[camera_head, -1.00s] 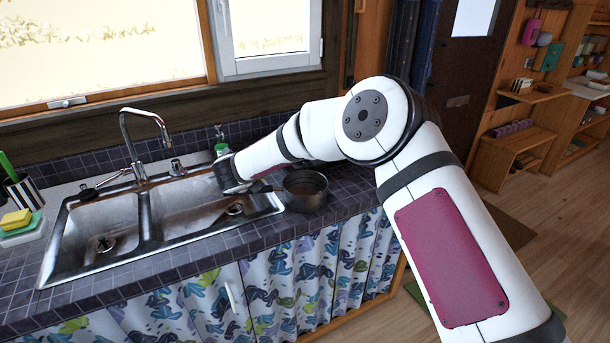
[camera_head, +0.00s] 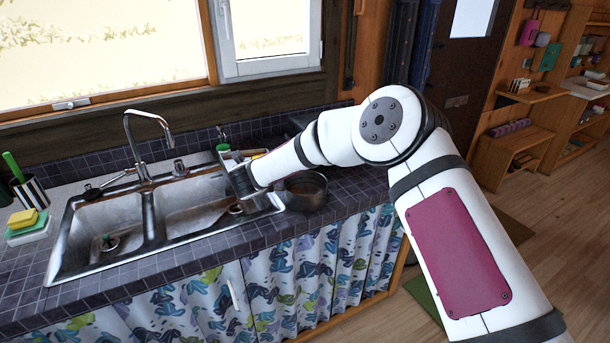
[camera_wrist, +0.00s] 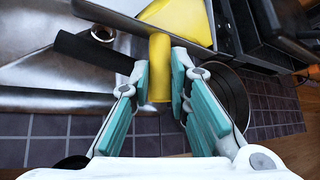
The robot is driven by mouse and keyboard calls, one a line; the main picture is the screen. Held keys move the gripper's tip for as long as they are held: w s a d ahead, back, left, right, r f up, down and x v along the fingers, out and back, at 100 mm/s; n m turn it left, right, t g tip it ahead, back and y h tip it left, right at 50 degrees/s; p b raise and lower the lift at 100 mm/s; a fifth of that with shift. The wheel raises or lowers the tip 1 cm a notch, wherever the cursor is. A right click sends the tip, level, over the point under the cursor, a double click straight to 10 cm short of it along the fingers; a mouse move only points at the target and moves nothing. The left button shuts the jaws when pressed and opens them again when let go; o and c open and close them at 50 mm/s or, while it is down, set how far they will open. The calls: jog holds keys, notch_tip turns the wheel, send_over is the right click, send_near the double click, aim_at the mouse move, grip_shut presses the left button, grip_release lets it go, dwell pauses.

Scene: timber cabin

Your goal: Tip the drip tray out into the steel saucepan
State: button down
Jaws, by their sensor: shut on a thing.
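My gripper (camera_wrist: 161,66) is shut on the yellow handle of the drip tray (camera_wrist: 148,27), between its teal fingers in the wrist view. The tray shows a grey edge with yellow beyond it, and it looks tilted. Whether anything lies in it I cannot tell. The steel saucepan (camera_wrist: 234,92) stands beside and below the right finger, partly hidden, its black handle reaching left over the sink. In the head view the saucepan (camera_head: 306,192) sits on the counter right of the sink, and my gripper (camera_head: 238,168) is just left of and above it.
The double steel sink (camera_head: 100,215) lies to the left with its tap (camera_head: 140,140). Dark objects stand at the back right of the counter, close to the tray. A sponge (camera_head: 24,218) lies far left.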

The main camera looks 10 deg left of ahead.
jog(key=shift+d+r+y+p, duration=0.3)
jog(key=shift+d+y+p, duration=0.1)
jog(key=shift+d, duration=0.15)
jog(key=shift+m, duration=0.3)
jog(key=shift+w+d, duration=0.1)
jog(key=shift+d+y, duration=0.2)
jog(key=shift+y, duration=0.1)
jog(key=shift+d+r, duration=0.15)
jog(key=shift+d+r+m+y+p, duration=0.15)
jog(key=shift+d+m+y+p, duration=0.15)
jog(key=shift+d+m+p, duration=0.1)
jog(key=shift+w+d+r+m+t+y, duration=0.1)
jog(key=shift+d+r+m+y, duration=0.15)
jog(key=shift+d, duration=0.25)
jog(key=shift+s+d+r+m+t+y, duration=0.1)
jog(key=shift+d+m+y, duration=0.1)
jog(key=shift+d+y, duration=0.25)
jog(key=shift+w+d+r+m+t+y, duration=0.1)
jog(key=shift+d+r+m+y, duration=0.15)
jog(key=shift+d, duration=0.35)
dwell(0.3)
jog(key=shift+w+d+r+m+y+b, duration=0.1)
jog(key=shift+d+r+m+y+b, duration=0.3)
jog(key=shift+d+m+y+b, duration=0.35)
dwell(1.3)
jog(key=shift+d+r+m+t+y+b, duration=0.25)
jog(key=shift+d+m+t+y+b, duration=0.25)
jog(key=shift+m+y+b, duration=0.6)
dwell(1.2)
